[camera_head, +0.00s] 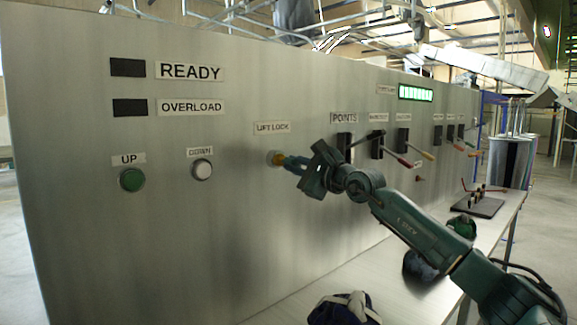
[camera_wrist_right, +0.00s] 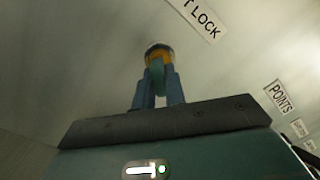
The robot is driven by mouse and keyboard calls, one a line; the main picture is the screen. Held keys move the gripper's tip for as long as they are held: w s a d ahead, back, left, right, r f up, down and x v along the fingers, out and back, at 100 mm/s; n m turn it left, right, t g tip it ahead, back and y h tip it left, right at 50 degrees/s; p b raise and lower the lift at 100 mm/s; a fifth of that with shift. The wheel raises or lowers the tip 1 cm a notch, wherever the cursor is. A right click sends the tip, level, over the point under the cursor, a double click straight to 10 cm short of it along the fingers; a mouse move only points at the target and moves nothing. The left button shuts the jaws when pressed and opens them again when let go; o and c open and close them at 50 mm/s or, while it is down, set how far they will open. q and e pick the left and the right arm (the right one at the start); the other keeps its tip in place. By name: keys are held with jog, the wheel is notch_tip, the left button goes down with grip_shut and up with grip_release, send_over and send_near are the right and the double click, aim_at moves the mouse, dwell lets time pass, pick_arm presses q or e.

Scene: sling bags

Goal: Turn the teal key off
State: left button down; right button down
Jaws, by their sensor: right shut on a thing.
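The teal key (camera_wrist_right: 157,72) sits in a round brass and silver lock (camera_wrist_right: 158,52) on the upright panel, below the "LIFT LOCK" label. In the head view the lock (camera_head: 273,158) shows at the panel's middle, and the key is mostly hidden by my fingers. My right gripper (camera_head: 290,162) reaches the lock from the right. In the right wrist view its two blue fingers (camera_wrist_right: 158,82) are shut on the key, one on each side. My left gripper is not in view.
The grey panel (camera_head: 90,230) also carries a green UP button (camera_head: 132,180), a white DOWN button (camera_head: 202,170) and several levers (camera_head: 377,145) on the right. Dark bundles (camera_head: 343,308) and a black stand (camera_head: 478,205) rest on the ledge below my right arm.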

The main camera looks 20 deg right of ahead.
jog(key=shift+n, duration=0.5)
jog(key=n, duration=0.3)
jog(key=shift+n, duration=0.4)
jog(key=shift+n, duration=1)
jog(key=c, duration=1.9)
grip_release()
jog(key=shift+n, duration=0.3)
jog(key=o, duration=1.2)
